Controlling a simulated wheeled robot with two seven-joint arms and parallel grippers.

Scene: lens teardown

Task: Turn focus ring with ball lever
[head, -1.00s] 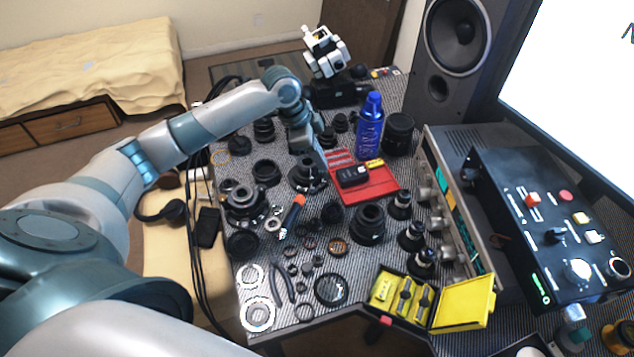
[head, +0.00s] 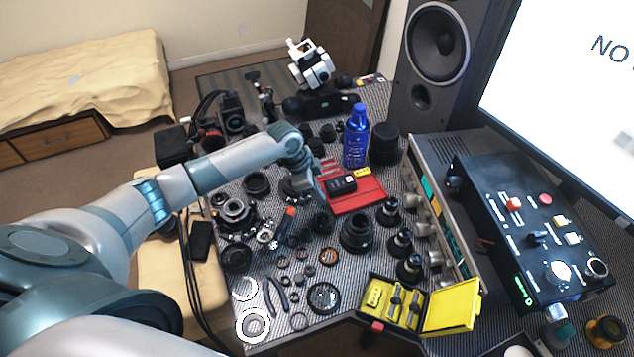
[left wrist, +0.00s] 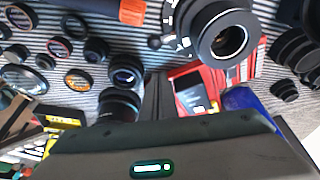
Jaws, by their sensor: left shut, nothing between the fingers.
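The dark lens with the focus ring (left wrist: 225,35) shows large at the upper right of the left wrist view, with white marks on its ring. A small dark ball lever (left wrist: 155,42) sticks out at its left side. In the head view the lens (head: 297,190) is partly hidden by my left arm. My left gripper (left wrist: 158,80) is shut and empty, with its narrow fingers just below the ball lever in the wrist picture. A gap shows between them there; I cannot tell the height difference. My right gripper is out of view.
A red tray (head: 372,197) with a black device lies right of the lens, with a blue bottle (head: 355,140) behind it. An orange-handled screwdriver (head: 288,217) lies in front. Several lens parts crowd the mat. An open yellow case (head: 452,306) stands at the front right.

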